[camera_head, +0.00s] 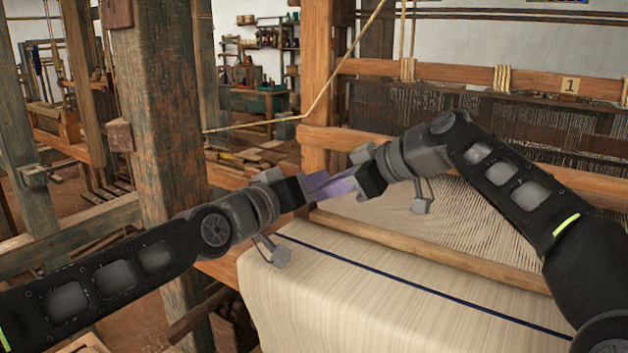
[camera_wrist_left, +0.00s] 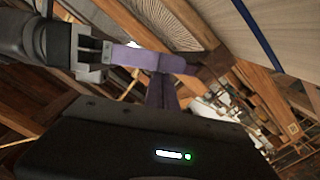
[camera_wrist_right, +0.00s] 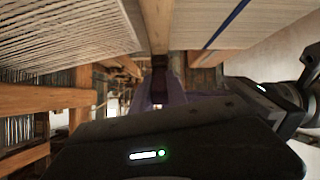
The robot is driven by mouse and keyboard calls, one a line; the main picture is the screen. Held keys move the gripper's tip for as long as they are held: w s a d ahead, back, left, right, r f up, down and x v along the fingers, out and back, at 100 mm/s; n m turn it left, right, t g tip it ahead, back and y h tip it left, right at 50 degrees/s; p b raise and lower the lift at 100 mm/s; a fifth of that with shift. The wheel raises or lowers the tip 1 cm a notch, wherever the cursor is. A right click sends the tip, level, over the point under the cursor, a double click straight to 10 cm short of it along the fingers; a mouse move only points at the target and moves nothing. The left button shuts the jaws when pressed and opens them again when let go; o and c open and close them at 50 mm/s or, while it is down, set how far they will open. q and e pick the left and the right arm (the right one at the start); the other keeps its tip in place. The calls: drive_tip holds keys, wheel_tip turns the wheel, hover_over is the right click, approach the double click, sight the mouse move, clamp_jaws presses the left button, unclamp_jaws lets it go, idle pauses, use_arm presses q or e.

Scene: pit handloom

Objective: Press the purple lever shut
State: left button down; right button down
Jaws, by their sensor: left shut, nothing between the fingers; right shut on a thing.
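The purple lever (camera_head: 335,186) shows between my two grippers in the head view, above the cream cloth's far left corner. My left gripper (camera_head: 306,190) is shut, with nothing between its fingers, close against the left end of the purple part. My right gripper (camera_head: 354,182) is shut on the purple part from the right. In the left wrist view a purple bar (camera_wrist_left: 150,58) runs from the right gripper's fingers (camera_wrist_left: 103,52), and a second purple piece (camera_wrist_left: 161,92) stands below it. How the two pieces join, and any gap between them, is hard to see.
The cream cloth (camera_head: 330,290) with a dark blue stripe lies below and right of the grippers. A wooden beam (camera_head: 430,252) crosses it. A thick wooden post (camera_head: 155,120) stands left, a slimmer post (camera_head: 318,80) behind. Warp threads (camera_head: 480,215) fill the right.

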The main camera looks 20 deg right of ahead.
use_arm(q)
drive_tip(key=shift+s+d+f+m, duration=0.3)
drive_tip(key=shift+f, duration=0.35)
drive_tip(key=shift+d+f, duration=0.15)
use_arm(e)
drive_tip(key=c, duration=1.4)
unclamp_jaws()
drive_tip(key=shift+r, duration=0.1)
drive_tip(key=shift+o, duration=0.4)
drive_tip(key=shift+a+r, duration=0.15)
drive_tip(key=shift+a, duration=0.1)
drive_tip(key=shift+s, duration=0.1)
use_arm(q)
drive_tip(key=shift+w+a+f, duration=0.15)
drive_tip(key=shift+w+a, duration=0.1)
use_arm(e)
drive_tip(key=v, duration=0.7)
drive_tip(key=shift+d, duration=0.2)
use_arm(q)
drive_tip(key=shift+s+r, duration=0.1)
drive_tip(key=shift+r, duration=0.2)
use_arm(e)
drive_tip(key=shift+s+d, duration=0.2)
drive_tip(key=shift+d, duration=0.25)
